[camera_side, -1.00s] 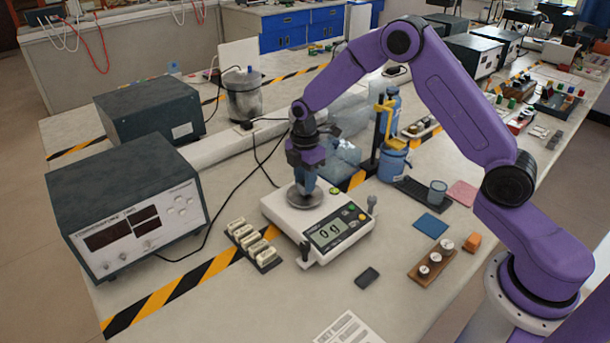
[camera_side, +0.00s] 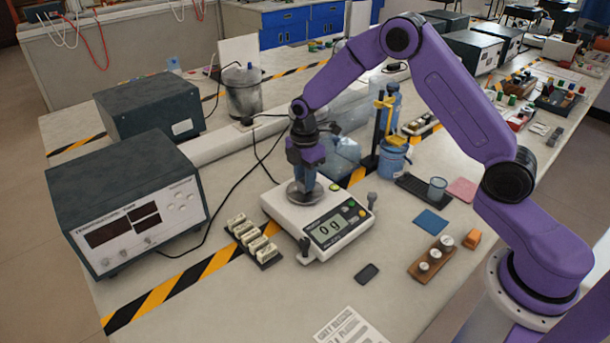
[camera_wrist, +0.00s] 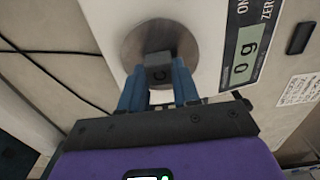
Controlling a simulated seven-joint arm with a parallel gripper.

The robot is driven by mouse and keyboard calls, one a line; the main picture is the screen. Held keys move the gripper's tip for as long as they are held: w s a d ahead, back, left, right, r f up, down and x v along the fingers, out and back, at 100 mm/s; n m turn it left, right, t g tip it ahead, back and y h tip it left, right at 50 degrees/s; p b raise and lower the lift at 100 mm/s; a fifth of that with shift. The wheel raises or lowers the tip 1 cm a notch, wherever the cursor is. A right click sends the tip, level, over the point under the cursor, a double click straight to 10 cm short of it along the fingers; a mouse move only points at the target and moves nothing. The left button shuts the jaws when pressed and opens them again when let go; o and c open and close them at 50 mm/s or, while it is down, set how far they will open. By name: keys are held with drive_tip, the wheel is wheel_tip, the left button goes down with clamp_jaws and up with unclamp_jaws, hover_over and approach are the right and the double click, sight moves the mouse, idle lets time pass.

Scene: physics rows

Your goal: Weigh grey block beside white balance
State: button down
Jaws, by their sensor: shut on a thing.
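The white balance (camera_side: 285,218) stands on the bench, its display reading "0 g"; it also shows in the wrist view (camera_wrist: 205,20). Its round metal pan (camera_side: 296,195) is below my gripper (camera_side: 304,186). In the wrist view my gripper (camera_wrist: 158,92) has its blue fingers shut on a small grey block (camera_wrist: 158,71) with a dark letter on it. The block is over the pan (camera_wrist: 135,42). The fingers mostly hide the block in the side view. I cannot tell whether the block touches the pan.
A rack of pale weights (camera_side: 253,241) stands left of the balance. A wooden tray of metal weights (camera_side: 430,259), an orange block (camera_side: 472,238), a blue pad (camera_side: 430,223) and a dark flat object (camera_side: 367,273) lie to the right. A large instrument (camera_side: 125,200) stands at left.

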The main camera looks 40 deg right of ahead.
drive_tip(key=shift+f, duration=0.1)
drive_tip(key=shift+c, duration=2.1)
unclamp_jaws()
drive_tip(key=shift+r, duration=3.9)
